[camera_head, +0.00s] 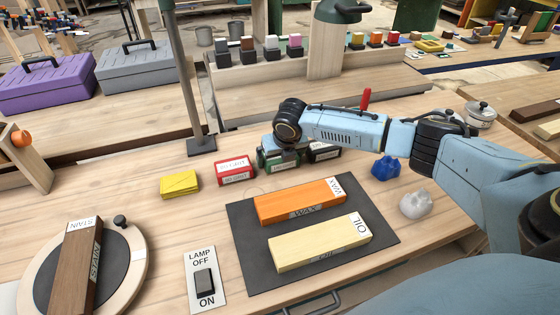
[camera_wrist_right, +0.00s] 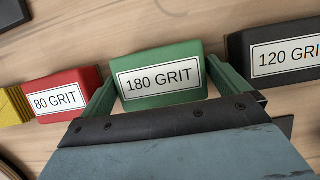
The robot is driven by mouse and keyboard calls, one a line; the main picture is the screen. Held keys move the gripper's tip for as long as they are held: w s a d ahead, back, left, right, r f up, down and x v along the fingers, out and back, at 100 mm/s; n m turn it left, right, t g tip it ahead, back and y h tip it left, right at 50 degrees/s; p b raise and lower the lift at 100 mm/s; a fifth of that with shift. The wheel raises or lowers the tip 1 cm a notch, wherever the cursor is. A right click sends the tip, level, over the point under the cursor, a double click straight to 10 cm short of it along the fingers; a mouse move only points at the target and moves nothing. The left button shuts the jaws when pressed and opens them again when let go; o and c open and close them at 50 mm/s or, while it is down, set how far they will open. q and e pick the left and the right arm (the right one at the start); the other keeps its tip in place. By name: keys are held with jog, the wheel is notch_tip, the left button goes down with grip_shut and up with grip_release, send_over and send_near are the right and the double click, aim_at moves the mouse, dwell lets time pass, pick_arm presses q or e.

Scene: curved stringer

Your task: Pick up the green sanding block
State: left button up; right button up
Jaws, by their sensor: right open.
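The green sanding block (camera_wrist_right: 158,75), labelled "180 GRIT", sits on the wooden bench between a red block and a black block. In the head view the green block (camera_head: 268,163) is partly hidden by my right gripper (camera_head: 280,155). In the right wrist view my right gripper (camera_wrist_right: 165,88) is open, with one finger on each side of the green block. Whether the fingers touch it cannot be told. My left gripper is not in view.
A red block (camera_head: 235,170) marked 80 grit stands left of the green one, and a black block (camera_head: 322,152) marked 120 grit stands close on the right. A yellow block (camera_head: 180,184) lies further left. A dark mat (camera_head: 248,240) with wooden bars lies in front. A lamp post (camera_head: 182,75) rises behind.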

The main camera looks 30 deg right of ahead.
jog(key=c, duration=0.8)
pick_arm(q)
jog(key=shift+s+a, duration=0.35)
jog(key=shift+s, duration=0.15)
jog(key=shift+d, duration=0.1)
pick_arm(e)
jog(key=shift+r, duration=0.1)
jog(key=shift+r, duration=0.35)
notch_tip(320, 180, up, 9)
jog(key=shift+f+p, duration=0.2)
jog(key=shift+p, duration=0.8)
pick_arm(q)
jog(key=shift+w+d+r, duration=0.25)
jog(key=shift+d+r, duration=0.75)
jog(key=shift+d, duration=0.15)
pick_arm(e)
jog(key=shift+r, duration=0.35)
